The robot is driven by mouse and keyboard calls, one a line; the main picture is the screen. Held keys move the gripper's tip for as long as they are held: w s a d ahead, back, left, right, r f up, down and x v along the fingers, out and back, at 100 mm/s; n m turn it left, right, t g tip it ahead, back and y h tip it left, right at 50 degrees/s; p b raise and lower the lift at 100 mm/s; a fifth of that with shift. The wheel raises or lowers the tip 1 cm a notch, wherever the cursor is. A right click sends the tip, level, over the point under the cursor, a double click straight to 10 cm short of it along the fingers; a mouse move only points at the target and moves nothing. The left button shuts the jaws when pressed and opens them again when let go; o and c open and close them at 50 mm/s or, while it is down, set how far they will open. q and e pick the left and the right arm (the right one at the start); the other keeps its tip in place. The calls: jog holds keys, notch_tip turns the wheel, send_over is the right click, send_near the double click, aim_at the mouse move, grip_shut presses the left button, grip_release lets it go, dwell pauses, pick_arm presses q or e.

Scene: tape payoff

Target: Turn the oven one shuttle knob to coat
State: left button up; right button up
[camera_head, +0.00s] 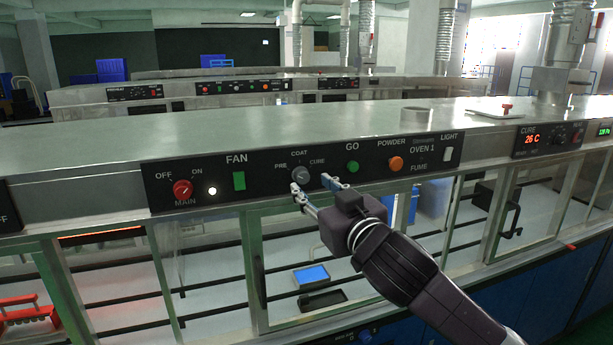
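The shuttle knob (300,175) is a small grey round knob on the black oven one panel (219,192). The labels PRE, COAT and CURE stand around it, with COAT above. Its pointer direction is too small to tell. My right gripper (312,184) is just below and in front of the knob, its two blue-grey fingers spread apart. One fingertip is below the knob's left side and the other is to its right. I cannot tell whether either touches the knob. My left gripper is not in view.
Beside the knob are a red main knob (182,189), a green fan switch (239,181), a green go button (352,167) and an orange powder button (396,163). Glass doors lie below the panel. A red-handled item (506,107) stands on the steel top.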

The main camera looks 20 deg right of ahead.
aim_at(304, 179)
jog(key=w, duration=0.2)
jog(key=shift+w+a+r+p, duration=0.15)
jog(key=shift+w+p, duration=0.15)
jog(key=shift+p, duration=0.05)
jog(key=shift+w, duration=0.75)
jog(key=shift+c, duration=0.4)
grip_shut()
